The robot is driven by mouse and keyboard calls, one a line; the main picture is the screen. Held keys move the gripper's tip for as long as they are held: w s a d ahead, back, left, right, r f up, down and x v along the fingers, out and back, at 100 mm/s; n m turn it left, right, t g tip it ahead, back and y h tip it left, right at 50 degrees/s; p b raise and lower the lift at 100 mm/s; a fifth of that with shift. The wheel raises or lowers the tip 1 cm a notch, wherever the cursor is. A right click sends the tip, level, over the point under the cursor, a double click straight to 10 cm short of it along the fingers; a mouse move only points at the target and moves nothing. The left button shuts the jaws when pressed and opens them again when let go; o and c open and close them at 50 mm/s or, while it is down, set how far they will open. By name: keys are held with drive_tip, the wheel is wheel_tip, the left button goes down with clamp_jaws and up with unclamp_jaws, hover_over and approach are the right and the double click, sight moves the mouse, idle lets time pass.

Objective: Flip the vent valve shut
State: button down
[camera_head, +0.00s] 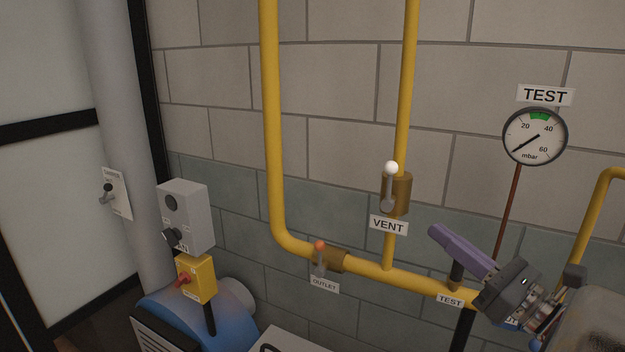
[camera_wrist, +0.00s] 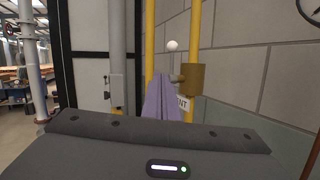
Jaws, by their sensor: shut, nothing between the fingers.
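The vent valve has a brass body (camera_head: 397,193) on a vertical yellow pipe. Its grey lever (camera_head: 389,190) points up, roughly along the pipe, with a white knob (camera_head: 390,168) on top. The VENT label (camera_head: 389,225) sits just below. My gripper (camera_head: 436,232) is shut, purple fingers together and empty, to the lower right of the valve and apart from it in the head view. In the wrist view the fingers (camera_wrist: 163,82) point toward the white knob (camera_wrist: 172,45), which shows just beyond their tips. The brass body (camera_wrist: 192,80) is to their right, and the fingers partly cover the label.
The outlet valve (camera_head: 325,258) with an orange knob sits on the lower yellow pipe. A TEST gauge (camera_head: 535,136) hangs at right, its needle low. A grey control box (camera_head: 186,217) and yellow switch box (camera_head: 196,279) stand left. The space before the vent valve looks clear.

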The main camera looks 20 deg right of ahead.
sight(396, 172)
drive_tip(key=shift+s+d+r+m+t+h, duration=0.3)
drive_tip(key=shift+s+d+r+m, duration=0.05)
drive_tip(key=shift+d, duration=0.3)
drive_tip(key=shift+s+d+r+m+t+h, duration=0.3)
drive_tip(key=shift+d+r+m, duration=0.05)
drive_tip(key=shift+d, duration=0.25)
drive_tip(key=shift+x, duration=7)
drive_tip(key=shift+a, duration=0.25)
drive_tip(key=shift+d, duration=0.3)
